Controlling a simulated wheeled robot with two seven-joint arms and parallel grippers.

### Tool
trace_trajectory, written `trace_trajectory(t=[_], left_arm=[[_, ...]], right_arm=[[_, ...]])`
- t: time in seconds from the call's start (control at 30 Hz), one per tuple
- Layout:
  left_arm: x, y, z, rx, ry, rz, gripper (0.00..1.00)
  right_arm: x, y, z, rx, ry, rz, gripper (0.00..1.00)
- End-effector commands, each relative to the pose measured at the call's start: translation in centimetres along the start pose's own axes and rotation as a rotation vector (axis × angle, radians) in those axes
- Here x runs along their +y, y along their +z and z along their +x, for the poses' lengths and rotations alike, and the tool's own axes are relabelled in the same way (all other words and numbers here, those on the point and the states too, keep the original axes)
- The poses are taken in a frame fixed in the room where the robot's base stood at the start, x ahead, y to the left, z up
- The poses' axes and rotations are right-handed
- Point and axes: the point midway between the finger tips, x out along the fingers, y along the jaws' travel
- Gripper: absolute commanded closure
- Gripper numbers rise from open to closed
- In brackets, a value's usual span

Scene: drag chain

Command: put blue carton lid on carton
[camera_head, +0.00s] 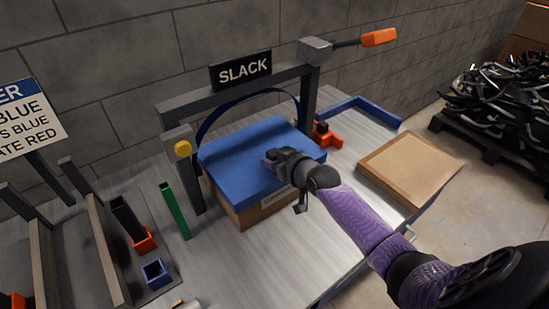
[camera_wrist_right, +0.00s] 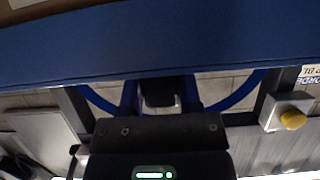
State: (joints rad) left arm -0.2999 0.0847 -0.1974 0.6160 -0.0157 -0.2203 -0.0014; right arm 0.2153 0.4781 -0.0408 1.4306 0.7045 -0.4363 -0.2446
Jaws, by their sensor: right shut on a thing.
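The blue carton lid (camera_head: 245,148) covers the top of the brown carton (camera_head: 240,208), which stands under the grey frame with the SLACK sign. The carton's front and side walls show below the lid's edge; I cannot tell whether the lid sits fully down. My right gripper (camera_head: 280,160) is shut on the lid near its front right part. In the right wrist view the lid (camera_wrist_right: 90,42) spans the picture as a broad blue band, with my gripper (camera_wrist_right: 160,95) against its edge. My left gripper is not in view.
A blue strap (camera_head: 240,98) arches behind the lid. The grey frame (camera_head: 236,86) has a yellow button (camera_head: 183,148) at left and an orange-handled lever (camera_head: 378,38). A green post (camera_head: 174,210) and blue holder (camera_head: 157,274) stand at left.

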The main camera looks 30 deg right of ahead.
Motion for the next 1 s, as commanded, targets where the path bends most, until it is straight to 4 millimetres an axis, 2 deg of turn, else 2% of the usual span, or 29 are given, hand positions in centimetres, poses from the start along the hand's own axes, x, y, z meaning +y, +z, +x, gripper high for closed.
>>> trace_trajectory(t=[0.03, 0.07, 0.2, 0.27, 0.5, 0.57, 0.9, 1.0], left_arm=[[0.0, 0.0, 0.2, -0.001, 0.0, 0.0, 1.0], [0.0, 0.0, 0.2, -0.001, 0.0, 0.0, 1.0], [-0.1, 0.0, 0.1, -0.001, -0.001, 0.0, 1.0], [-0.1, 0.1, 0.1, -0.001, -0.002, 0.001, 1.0], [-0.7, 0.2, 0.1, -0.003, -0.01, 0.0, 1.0], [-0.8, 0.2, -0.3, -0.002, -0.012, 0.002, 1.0], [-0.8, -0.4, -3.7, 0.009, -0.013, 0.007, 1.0], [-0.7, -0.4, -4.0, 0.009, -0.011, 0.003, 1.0]], right_arm=[[0.0, 0.2, 0.1, 0.0, 0.0, 0.0, 1.0], [0.0, 0.2, 0.1, 0.0, 0.0, 0.0, 0.54], [0.0, 0.1, 0.1, 0.001, 0.0, 0.0, 0.25], [0.0, 0.1, 0.1, 0.0, 0.0, 0.0, 0.15], [0.0, 0.1, 0.1, -0.001, 0.0, 0.0, 0.15], [0.0, 0.0, -0.5, -0.001, 0.0, -0.001, 0.15], [0.0, -0.2, -8.1, -0.003, -0.001, -0.003, 0.15], [0.0, -0.1, -9.4, -0.001, 0.0, -0.001, 0.15]])
